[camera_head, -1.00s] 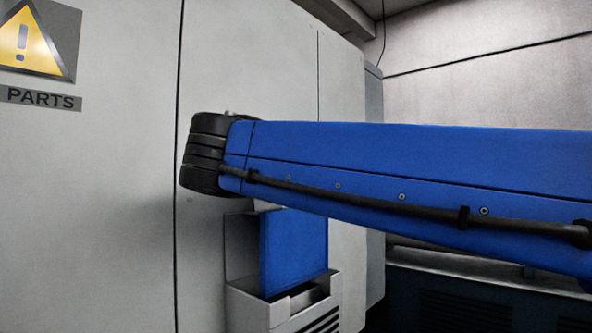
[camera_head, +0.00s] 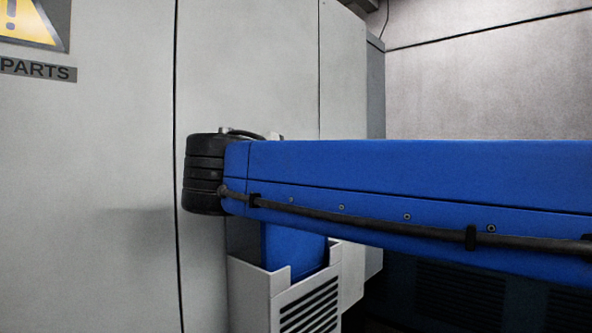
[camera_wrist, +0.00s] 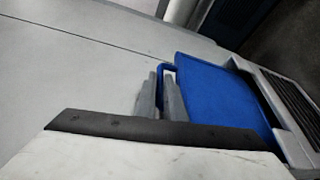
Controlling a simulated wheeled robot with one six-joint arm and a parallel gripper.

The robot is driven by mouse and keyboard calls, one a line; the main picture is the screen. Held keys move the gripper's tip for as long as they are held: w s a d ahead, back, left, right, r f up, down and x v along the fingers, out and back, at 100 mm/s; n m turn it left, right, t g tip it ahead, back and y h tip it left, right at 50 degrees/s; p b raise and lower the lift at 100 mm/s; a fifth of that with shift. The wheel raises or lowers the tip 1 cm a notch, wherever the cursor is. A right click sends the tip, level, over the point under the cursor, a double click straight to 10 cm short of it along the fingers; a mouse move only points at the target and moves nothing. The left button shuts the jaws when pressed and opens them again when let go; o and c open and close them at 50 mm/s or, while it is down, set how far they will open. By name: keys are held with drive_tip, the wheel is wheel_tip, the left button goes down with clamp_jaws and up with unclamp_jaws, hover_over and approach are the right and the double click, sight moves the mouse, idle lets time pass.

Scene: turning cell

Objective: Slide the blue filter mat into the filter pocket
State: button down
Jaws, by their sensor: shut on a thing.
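The blue filter mat (camera_head: 293,248) stands upright in the grey filter pocket (camera_head: 285,300), its lower part hidden behind the pocket's front wall and its top hidden behind my arm. In the wrist view the mat (camera_wrist: 222,95) runs to the right into the pocket (camera_wrist: 290,128). My gripper (camera_wrist: 161,92) shows there as two grey fingers close together at the mat's near edge, shut on the mat. In the head view my arm hides the gripper.
The pocket has a slotted vent on its front and is fixed to a tall light-grey cabinet (camera_head: 120,180). A yellow warning sign (camera_head: 28,20) is on the cabinet at upper left. A dark louvred unit (camera_head: 450,290) stands at lower right.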

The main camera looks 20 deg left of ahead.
sight(297, 261)
drive_tip(key=shift+s+f, duration=0.1)
drive_tip(key=shift+f, duration=8.65)
drive_tip(key=c, duration=1.9)
unclamp_jaws()
drive_tip(key=shift+o, duration=0.3)
drive_tip(key=shift+s+r, duration=0.1)
drive_tip(key=shift+s, duration=1.3)
drive_tip(key=shift+o, duration=0.4)
drive_tip(key=s+r, duration=0.3)
drive_tip(key=s, duration=1)
drive_tip(key=shift+s, duration=0.2)
drive_tip(key=shift+s+r, duration=0.45)
drive_tip(key=shift+s, duration=0.3)
drive_tip(key=shift+w, duration=0.1)
